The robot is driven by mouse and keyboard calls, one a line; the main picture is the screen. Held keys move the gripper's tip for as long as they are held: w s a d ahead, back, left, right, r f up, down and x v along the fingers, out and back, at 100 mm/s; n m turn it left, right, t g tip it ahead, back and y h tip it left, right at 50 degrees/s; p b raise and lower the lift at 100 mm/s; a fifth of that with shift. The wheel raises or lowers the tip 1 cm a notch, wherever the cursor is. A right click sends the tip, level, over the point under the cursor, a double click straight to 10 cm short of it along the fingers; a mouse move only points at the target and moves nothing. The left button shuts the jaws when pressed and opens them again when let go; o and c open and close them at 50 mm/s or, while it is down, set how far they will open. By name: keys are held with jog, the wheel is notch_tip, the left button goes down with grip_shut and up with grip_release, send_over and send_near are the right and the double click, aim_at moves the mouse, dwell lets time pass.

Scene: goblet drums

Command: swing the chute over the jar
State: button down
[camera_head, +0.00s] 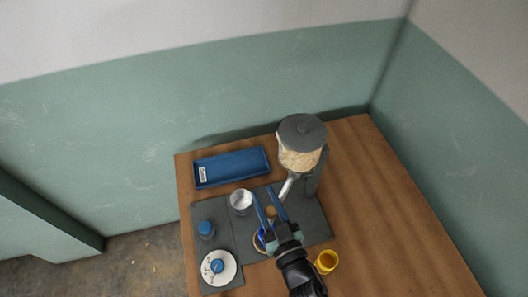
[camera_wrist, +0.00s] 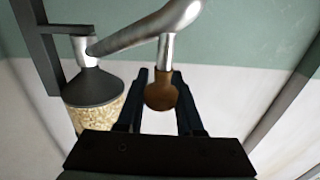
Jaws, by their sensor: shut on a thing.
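The silver chute (camera_head: 287,187) slants down and left from the base of a grain-filled hopper (camera_head: 299,158). In the wrist view the chute (camera_wrist: 130,36) bends at its outer end, and a short stem joins it to a brown knob (camera_wrist: 161,93). My gripper (camera_head: 270,202) is shut on this knob, with one finger on each side. An open pale jar (camera_head: 241,199) stands just left of my gripper. A round blue-rimmed thing (camera_head: 259,240) is partly hidden by my gripper. The chute's outlet is hard to make out.
A blue tray (camera_head: 231,168) lies behind the pale jar. A blue-topped container (camera_head: 206,229) and a white disc with a blue knob (camera_head: 219,267) stand on the left mat. A yellow cup (camera_head: 326,262) stands right of my arm. The table's right side (camera_head: 385,230) is clear.

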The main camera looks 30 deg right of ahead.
jog(key=shift+s+d+f, duration=0.1)
jog(key=shift+s+f, duration=0.05)
jog(key=c, duration=0.9)
grip_release()
jog(key=o, duration=0.4)
jog(key=shift+c, duration=0.2)
jog(key=s+a+b, duration=0.2)
jog(key=s+b, duration=0.1)
jog(key=s, duration=0.9)
jog(key=shift+s+a, duration=0.25)
jog(key=shift+s, duration=0.1)
